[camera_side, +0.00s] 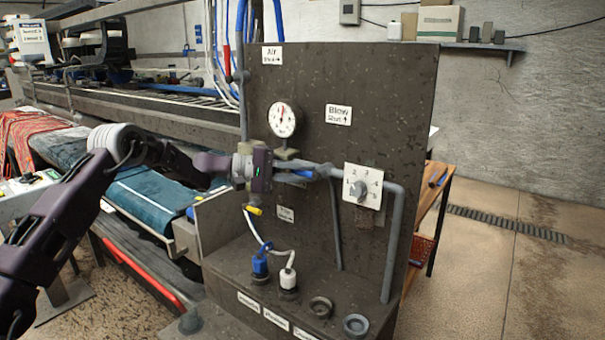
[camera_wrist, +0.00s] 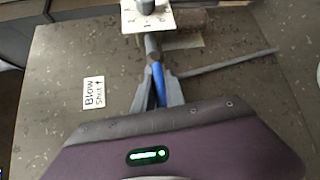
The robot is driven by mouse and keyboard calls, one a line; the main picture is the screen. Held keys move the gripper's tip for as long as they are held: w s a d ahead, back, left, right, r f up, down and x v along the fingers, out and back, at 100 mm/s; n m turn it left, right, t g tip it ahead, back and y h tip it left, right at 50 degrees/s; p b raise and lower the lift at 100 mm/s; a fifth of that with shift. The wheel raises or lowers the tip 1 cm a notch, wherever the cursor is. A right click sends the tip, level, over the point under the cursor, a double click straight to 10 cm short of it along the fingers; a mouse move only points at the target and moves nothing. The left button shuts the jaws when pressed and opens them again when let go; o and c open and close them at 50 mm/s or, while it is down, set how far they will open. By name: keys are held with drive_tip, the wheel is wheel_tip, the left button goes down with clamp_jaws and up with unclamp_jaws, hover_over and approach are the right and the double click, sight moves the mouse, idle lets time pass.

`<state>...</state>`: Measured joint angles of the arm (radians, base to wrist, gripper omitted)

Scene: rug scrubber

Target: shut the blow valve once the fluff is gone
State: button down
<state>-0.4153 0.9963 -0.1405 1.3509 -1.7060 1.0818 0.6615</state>
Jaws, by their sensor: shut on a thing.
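My gripper (camera_side: 300,175) is shut on the blue valve handle (camera_side: 303,173) in front of the dark panel. In the wrist view, the gripper's two grey fingers (camera_wrist: 159,85) close on the blue handle (camera_wrist: 158,78) from both sides. In the side view the handle lies roughly level, along the grey pipe. A blue rug (camera_side: 150,197) lies on the belt at left. I cannot make out any fluff. The fingers partly hide the handle.
A round gauge (camera_side: 283,119) sits above my gripper. A numbered dial plate (camera_side: 363,187) is to the right, with a grey pipe (camera_side: 391,250) running down beside it. Blue and white plugs (camera_side: 261,264) stand on the ledge below.

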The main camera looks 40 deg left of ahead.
drive_tip(key=shift+r, duration=0.1)
idle(0.6)
drive_tip(key=shift+d+r+m+g+y, duration=0.1)
drive_tip(key=shift+r+m+g+y, duration=0.5)
drive_tip(key=shift+m+y, duration=0.4)
drive_tip(key=shift+d+r+m+g+y, duration=0.2)
drive_tip(key=shift+r+m+g+y, duration=0.15)
drive_tip(key=shift+m+y, duration=0.5)
drive_tip(key=y, duration=0.2)
drive_tip(key=d+r+m+y, duration=0.1)
drive_tip(key=shift+r+m+g+y, duration=0.2)
drive_tip(key=shift+m+g+y, duration=0.05)
drive_tip(key=shift+g+y, duration=0.1)
drive_tip(key=y, duration=0.1)
drive_tip(key=d+m+y, duration=0.1)
drive_tip(key=shift+d+r+m+y, duration=0.15)
drive_tip(key=shift+r+m+y, duration=0.15)
drive_tip(key=shift+y, duration=0.1)
drive_tip(key=shift+d+m+y, duration=0.35)
drive_tip(key=shift+m+y, duration=0.05)
drive_tip(key=shift+y, duration=0.4)
drive_tip(key=shift+d+m+y, duration=0.3)
drive_tip(key=shift+m+y, duration=0.1)
drive_tip(key=shift+y, duration=0.4)
drive_tip(key=c, duration=1.4)
unclamp_jaws()
